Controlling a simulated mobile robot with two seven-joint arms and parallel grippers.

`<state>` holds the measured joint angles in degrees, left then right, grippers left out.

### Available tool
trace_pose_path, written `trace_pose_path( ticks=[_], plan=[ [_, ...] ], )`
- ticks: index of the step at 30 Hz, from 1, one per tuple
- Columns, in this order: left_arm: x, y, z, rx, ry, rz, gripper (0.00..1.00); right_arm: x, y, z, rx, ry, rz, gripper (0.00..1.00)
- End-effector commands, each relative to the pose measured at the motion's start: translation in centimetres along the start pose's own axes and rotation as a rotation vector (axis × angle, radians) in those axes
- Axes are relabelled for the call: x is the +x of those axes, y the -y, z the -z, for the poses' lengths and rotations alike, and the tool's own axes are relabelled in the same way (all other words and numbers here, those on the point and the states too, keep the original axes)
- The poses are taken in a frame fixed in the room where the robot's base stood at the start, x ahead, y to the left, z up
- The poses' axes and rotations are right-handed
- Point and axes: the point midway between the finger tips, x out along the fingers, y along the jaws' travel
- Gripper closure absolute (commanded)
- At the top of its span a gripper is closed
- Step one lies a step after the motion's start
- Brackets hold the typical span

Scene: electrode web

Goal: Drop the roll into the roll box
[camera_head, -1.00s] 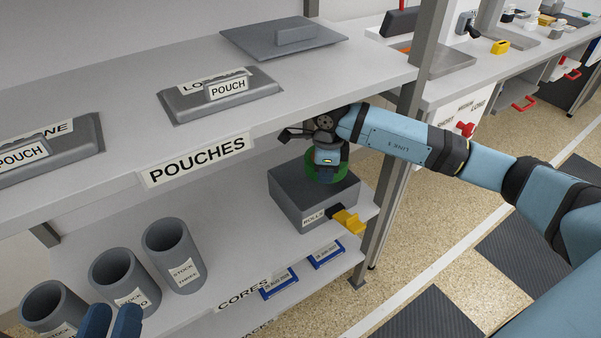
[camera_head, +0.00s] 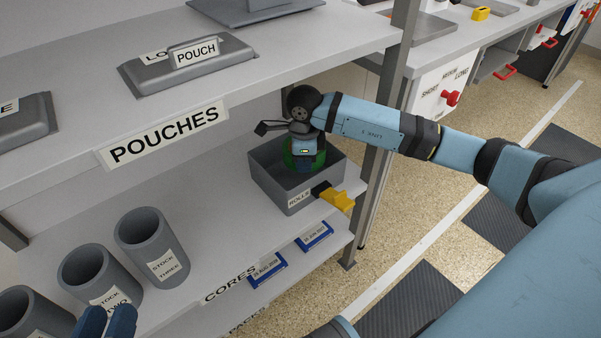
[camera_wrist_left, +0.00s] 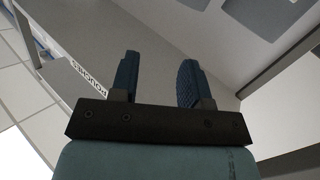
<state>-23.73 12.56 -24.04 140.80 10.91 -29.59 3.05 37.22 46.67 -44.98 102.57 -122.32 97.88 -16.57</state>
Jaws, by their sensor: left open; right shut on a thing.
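The roll (camera_head: 291,155) is green with a dark middle. It is inside the opening of the grey roll box (camera_head: 292,197), near the box's back wall. The box stands at the right end of the lower shelf and carries a label reading ROLLS. My right gripper (camera_head: 304,162) reaches down from above and is shut on the roll; its fingertips are largely hidden. I cannot tell whether the roll touches the box floor. My left gripper (camera_head: 106,322) is open and empty at the lower left edge; it also shows in the left wrist view (camera_wrist_left: 158,80).
Grey stock cups (camera_head: 152,246) stand on the lower shelf at the left. The upper shelf with the POUCHES label (camera_head: 166,134) hangs above, close to my right wrist.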

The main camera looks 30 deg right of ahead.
Motion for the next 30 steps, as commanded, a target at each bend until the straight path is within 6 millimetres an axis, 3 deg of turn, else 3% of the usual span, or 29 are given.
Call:
trace_pose_path(
  ticks=[4,5,9,19,30],
  plan=[
    [0.0,0.0,0.1,0.000,0.000,0.000,0.57,-0.1,0.0,0.0,0.000,0.001,0.000,1.00],
    [0.0,0.0,0.1,0.000,0.000,0.000,0.57,-0.1,0.0,0.0,0.000,0.001,0.000,0.79],
    [0.0,0.0,0.0,0.000,0.000,0.000,0.57,-0.1,0.0,0.0,0.000,0.001,0.000,0.52],
    [0.0,-0.1,0.3,0.001,-0.003,0.001,0.57,-0.7,0.0,0.0,0.000,0.001,0.001,0.52],
    [-0.4,-0.5,3.7,0.001,-0.116,0.013,0.57,-6.5,0.1,0.0,0.000,0.001,0.002,0.52]
  ],
)
